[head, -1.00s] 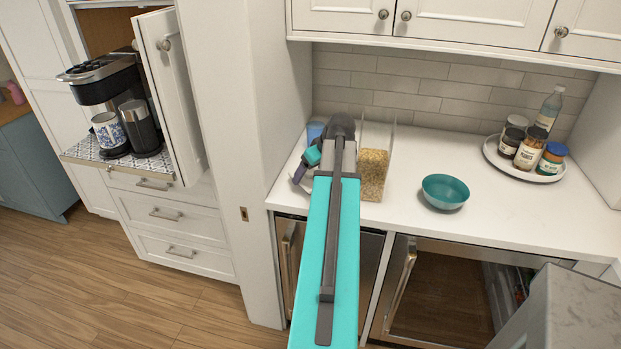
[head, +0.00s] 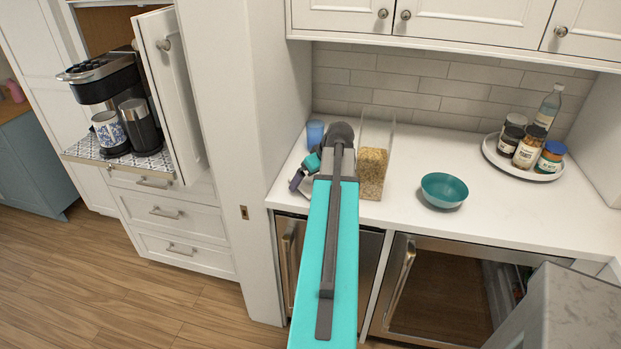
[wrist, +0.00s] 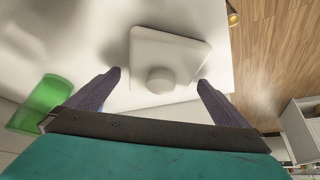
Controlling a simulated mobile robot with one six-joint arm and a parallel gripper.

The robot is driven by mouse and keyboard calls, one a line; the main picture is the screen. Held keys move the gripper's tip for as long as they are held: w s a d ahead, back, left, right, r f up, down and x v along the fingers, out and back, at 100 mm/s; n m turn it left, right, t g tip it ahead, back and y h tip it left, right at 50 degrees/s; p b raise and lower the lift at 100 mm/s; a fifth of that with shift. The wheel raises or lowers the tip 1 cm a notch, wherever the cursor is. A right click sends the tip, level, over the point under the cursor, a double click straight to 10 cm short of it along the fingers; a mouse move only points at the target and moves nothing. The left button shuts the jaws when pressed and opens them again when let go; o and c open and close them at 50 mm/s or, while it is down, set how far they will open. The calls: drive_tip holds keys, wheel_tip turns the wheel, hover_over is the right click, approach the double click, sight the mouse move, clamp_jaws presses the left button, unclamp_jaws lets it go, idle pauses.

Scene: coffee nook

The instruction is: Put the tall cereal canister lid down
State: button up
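The white square lid (wrist: 185,45) with a round knob (wrist: 160,79) shows in the wrist view, on or just above the white counter. My gripper (wrist: 158,80) has its two dark fingers spread wide, one on each side of the knob, with visible gaps. In the head view my gripper (head: 304,174) is low over the left end of the counter, and my arm hides most of the lid. The tall clear canister (head: 373,170), part filled with cereal, stands upright and open-topped just right of my wrist.
A blue cup (head: 315,132) stands behind my gripper. A teal bowl (head: 444,190) sits right of the canister. A round tray (head: 499,160) with jars and a bottle is at the far right. The counter's front edge is close. A green translucent object (wrist: 41,103) shows in the wrist view.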

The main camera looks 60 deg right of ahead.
drive_tip(key=shift+r, duration=0.2)
drive_tip(key=shift+s, duration=0.1)
drive_tip(key=shift+b+v, duration=0.85)
drive_tip(key=shift+v, duration=2.8)
drive_tip(key=shift+a, duration=0.1)
